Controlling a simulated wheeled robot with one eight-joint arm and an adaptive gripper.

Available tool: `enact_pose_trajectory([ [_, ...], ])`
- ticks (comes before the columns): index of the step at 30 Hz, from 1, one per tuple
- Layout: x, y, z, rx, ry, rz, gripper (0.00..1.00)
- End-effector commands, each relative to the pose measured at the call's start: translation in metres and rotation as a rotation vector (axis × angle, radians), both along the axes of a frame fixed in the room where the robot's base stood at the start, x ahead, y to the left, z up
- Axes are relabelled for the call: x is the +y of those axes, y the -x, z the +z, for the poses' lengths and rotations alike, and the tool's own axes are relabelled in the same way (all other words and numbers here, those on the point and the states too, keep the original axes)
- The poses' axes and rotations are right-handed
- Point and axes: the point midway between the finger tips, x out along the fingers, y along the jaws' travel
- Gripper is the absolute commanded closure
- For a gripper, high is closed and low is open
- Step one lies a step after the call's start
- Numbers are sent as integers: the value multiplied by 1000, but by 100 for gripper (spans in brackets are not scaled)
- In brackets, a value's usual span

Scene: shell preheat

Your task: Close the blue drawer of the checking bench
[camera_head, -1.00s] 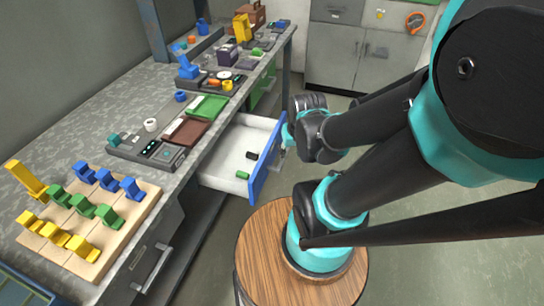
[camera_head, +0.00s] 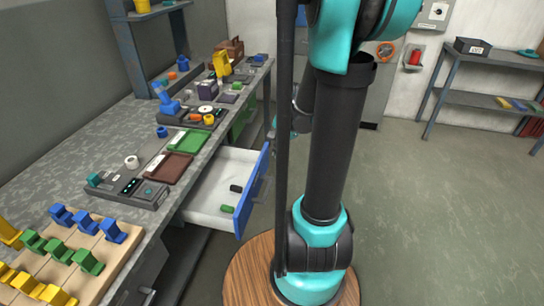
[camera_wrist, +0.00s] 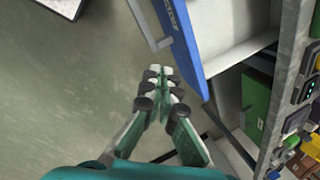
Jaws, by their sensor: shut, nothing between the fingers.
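The blue drawer (camera_head: 250,194) of the checking bench (camera_head: 120,142) stands pulled out, its pale inside showing. A green piece (camera_head: 227,208) and a black piece (camera_head: 236,188) lie in it. In the wrist view the blue front (camera_wrist: 181,40) is at the top middle, with its grey handle (camera_wrist: 148,26) on the left. My gripper (camera_wrist: 157,72) is shut and empty. Its fingertips are on the handle side of the front, near its lower end in the picture; I cannot tell whether they touch. In the head view my arm mostly hides the gripper.
A green drawer front (camera_wrist: 256,98) is to the right in the wrist view. The benchtop holds a wooden board (camera_head: 75,262) with coloured pieces, trays and devices. A round wooden stool-like top surrounds my arm's base. Open floor (camera_head: 420,215) lies to the right.

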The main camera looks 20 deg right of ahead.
Motion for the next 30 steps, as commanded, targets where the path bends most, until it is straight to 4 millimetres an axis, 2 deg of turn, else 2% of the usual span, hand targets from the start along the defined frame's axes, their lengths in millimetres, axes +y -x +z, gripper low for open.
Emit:
enact_pose_trajectory([
  [1,-12,-16,-2,27,-43,-107,100],
  [7,-52,-63,-15,142,-214,-520,100],
  [12,-78,-87,-26,222,-311,-763,100],
  [15,-86,-93,-30,249,-341,-838,100],
  [22,-85,-99,-44,262,-354,-872,100],
  [30,-70,-107,-86,261,-353,-869,100],
])
